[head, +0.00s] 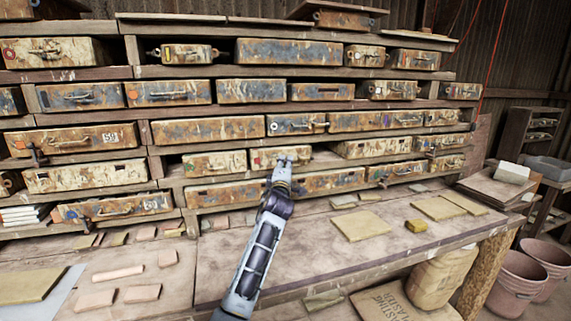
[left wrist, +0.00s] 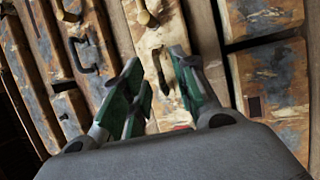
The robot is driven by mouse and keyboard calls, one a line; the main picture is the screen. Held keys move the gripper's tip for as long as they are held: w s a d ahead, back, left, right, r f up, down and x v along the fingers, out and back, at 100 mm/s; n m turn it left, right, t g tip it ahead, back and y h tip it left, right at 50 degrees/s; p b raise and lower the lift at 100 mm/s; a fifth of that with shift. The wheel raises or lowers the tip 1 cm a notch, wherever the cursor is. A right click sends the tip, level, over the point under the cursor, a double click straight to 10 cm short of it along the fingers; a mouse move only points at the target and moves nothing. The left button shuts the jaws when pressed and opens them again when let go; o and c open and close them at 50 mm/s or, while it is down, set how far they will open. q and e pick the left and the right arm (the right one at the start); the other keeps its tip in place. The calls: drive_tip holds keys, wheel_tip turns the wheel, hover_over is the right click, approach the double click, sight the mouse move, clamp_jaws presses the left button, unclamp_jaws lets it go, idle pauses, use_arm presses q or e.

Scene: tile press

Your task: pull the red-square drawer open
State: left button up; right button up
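The red-square drawer (head: 264,157) is a worn cream-and-rust box front in the middle of a lower shelf row. Its red mark (left wrist: 181,127) shows low on the front in the left wrist view, partly behind my gripper. Its dark handle (left wrist: 163,72) stands between my fingers there. My left gripper (head: 285,165) is at this drawer front. In the left wrist view its green-padded fingers (left wrist: 162,88) are apart, one on each side of the handle. I cannot tell whether they touch it. My right gripper is not in view.
A sack (head: 440,278) and buckets (head: 520,280) stand at the lower right.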

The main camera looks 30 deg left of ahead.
use_arm(q)
drive_tip(key=shift+x, duration=0.85)
clamp_jaws()
